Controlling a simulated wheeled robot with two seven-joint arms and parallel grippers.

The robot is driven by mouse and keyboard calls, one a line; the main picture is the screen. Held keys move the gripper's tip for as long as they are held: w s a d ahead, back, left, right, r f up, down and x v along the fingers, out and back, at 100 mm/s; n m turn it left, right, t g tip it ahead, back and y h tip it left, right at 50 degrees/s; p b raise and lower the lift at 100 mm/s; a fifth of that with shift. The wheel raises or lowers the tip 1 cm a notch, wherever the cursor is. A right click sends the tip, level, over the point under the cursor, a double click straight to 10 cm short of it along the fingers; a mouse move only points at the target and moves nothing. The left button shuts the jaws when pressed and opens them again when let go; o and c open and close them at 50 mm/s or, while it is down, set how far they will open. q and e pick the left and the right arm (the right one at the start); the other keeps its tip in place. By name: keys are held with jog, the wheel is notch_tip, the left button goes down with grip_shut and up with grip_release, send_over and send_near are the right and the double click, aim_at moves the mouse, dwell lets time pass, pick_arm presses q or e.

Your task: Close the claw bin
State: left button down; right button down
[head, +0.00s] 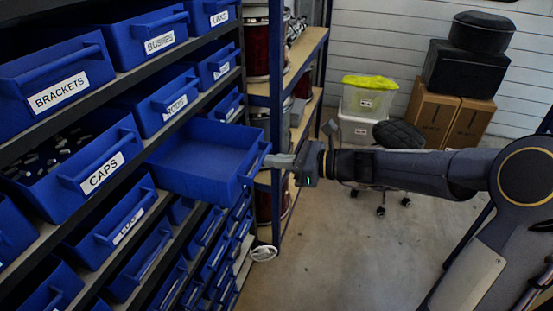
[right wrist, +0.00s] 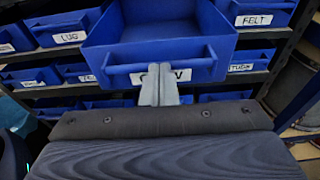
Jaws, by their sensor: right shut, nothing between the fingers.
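The claw bin (head: 200,178) is a blue bin pulled far out of the rack, and its inside looks empty. In the right wrist view the claw bin (right wrist: 110,38) fills the upper middle, with a bar handle across its front. Its white label is partly hidden behind my fingers, so only the end letters show. My right gripper (head: 270,160) is shut and empty at the bin's front. In the right wrist view its fingertips (right wrist: 160,72) overlap the handle and label. I cannot tell whether they touch. My left gripper is not in view.
Labelled blue bins, such as the brackets bin (head: 45,80) and caps bin (head: 75,165), fill the dark rack at left. A blue-framed shelf (head: 277,90) stands behind the open bin. Boxes (head: 440,105) stand at the back wall. The floor (head: 350,255) is mostly clear.

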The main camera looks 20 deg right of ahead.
dwell(0.3)
send_over(210, 168)
jog(key=shift+a, duration=0.1)
jog(key=shift+r, duration=0.1)
jog(key=shift+r, duration=0.1)
dwell(0.4)
